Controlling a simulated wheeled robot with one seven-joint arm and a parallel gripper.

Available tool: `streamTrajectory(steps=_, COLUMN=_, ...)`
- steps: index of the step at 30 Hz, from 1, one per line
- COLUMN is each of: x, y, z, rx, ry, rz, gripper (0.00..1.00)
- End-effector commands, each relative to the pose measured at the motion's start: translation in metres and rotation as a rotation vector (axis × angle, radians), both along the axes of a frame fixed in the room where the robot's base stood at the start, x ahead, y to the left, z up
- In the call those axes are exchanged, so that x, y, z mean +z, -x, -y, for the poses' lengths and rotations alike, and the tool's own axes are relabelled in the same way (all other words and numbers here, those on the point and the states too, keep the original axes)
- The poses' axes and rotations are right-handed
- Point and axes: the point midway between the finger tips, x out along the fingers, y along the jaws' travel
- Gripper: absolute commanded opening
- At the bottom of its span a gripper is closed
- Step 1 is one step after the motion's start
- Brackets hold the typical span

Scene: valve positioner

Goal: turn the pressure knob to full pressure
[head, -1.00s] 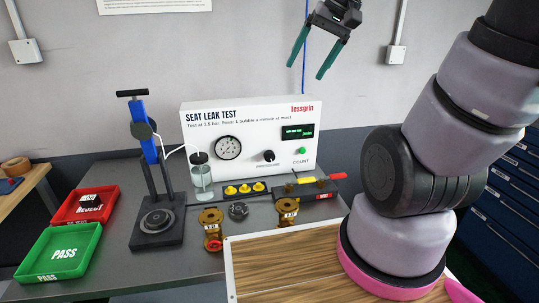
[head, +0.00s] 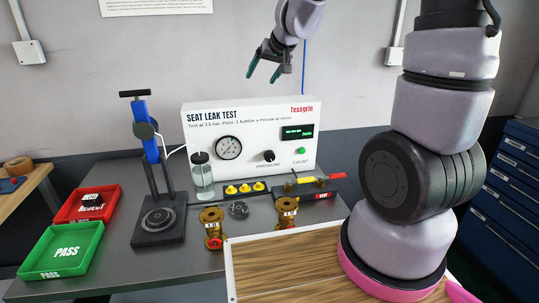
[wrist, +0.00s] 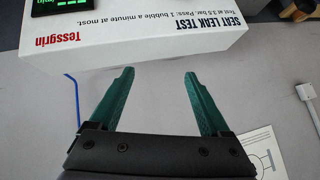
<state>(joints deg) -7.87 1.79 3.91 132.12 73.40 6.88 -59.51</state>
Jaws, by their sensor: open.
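The black pressure knob (head: 269,156) is on the front face of the white seat leak test box (head: 205,127), above the word PRESSURE. The pressure gauge (head: 228,147) is to its left; its needle is too small to read. My gripper (head: 263,74) is open and empty, in the air above the box and well above the knob. In the wrist view its two green fingers (wrist: 153,90) stand apart with nothing between them. The top of the box is ahead of them, and the knob is hidden from that view.
A green display (head: 297,132) and a green count button (head: 300,151) are right of the knob. A water cylinder (head: 202,178), a blue-topped clamp stand (head: 151,143) and brass valves (head: 212,227) stand on the grey bench. Green (head: 38,272) and red trays are at left.

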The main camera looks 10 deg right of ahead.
Motion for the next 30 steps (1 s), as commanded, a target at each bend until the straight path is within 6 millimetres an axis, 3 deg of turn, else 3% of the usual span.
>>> streamTrajectory(steps=1, x=-0.028, y=-0.011, z=-0.001, rx=-0.010, ry=0.041, rz=-0.029, gripper=0.81)
streamTrajectory(steps=6, x=-0.114, y=-0.028, z=0.006, rx=-0.037, ry=0.219, rz=-0.144, gripper=0.81)
streamTrajectory(steps=9, x=-0.157, y=-0.024, z=0.011, rx=-0.038, ry=0.311, rz=-0.226, gripper=0.81)
streamTrajectory(steps=12, x=-0.185, y=-0.017, z=0.015, rx=-0.031, ry=0.374, rz=-0.291, gripper=0.81)
streamTrajectory(steps=19, x=-0.211, y=-0.012, z=0.018, rx=-0.024, ry=0.418, rz=-0.343, gripper=0.81)
streamTrajectory(steps=30, x=-0.264, y=-0.035, z=0.025, rx=-0.025, ry=0.418, rz=-0.339, gripper=0.81)
